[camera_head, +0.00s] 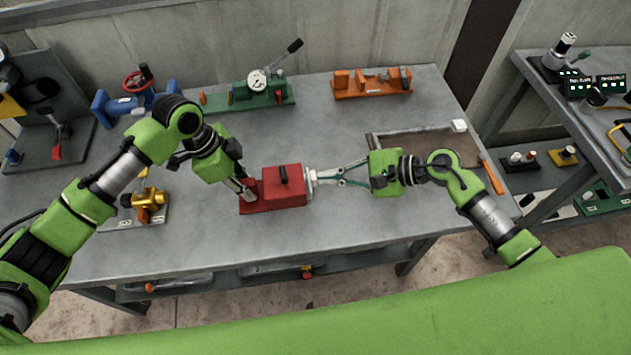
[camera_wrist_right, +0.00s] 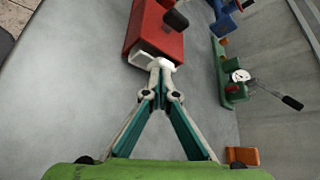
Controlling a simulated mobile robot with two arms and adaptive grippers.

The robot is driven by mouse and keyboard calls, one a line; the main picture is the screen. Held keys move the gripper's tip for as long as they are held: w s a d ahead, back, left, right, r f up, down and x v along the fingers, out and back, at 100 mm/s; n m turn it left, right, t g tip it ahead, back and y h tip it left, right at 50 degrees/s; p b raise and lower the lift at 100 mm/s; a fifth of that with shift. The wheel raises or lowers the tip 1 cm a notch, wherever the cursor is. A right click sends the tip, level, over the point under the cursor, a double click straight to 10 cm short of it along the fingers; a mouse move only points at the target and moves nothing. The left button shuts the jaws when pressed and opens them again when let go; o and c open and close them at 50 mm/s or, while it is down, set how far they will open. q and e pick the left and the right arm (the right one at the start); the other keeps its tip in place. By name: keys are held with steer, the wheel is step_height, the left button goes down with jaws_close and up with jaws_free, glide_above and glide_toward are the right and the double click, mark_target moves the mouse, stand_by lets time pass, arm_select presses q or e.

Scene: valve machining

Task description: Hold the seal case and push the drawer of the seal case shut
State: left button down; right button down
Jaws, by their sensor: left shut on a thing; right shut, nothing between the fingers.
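The red seal case (camera_head: 290,186) with a dark handle on top stands on a red base plate in the middle of the bench. It also shows at the top of the right wrist view (camera_wrist_right: 158,32). The pale drawer front (camera_head: 310,180) is at its right end and sticks out only a little. My left gripper (camera_head: 246,192) is shut on the left end of the seal case; its fingertips are partly hidden. My right gripper (camera_head: 318,178) is shut and empty. Its fingertips are at the drawer front, seemingly touching it, also in the right wrist view (camera_wrist_right: 158,66).
A green fixture with a gauge (camera_head: 250,93) and an orange fixture (camera_head: 372,83) stand at the back. A blue valve (camera_head: 128,104) and a yellow valve (camera_head: 150,204) are at the left. A shallow tray (camera_head: 378,146) lies behind my right gripper. The bench front is clear.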

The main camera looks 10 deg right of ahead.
arm_select(q)
steer(key=shift+d, duration=0.15)
arm_select(e)
steer(key=shift+a, duration=0.3)
steer(key=shift+d, duration=2.6)
step_height(320, 180, up, 8)
arm_select(q)
steer(key=c, duration=1.8)
jaws_free()
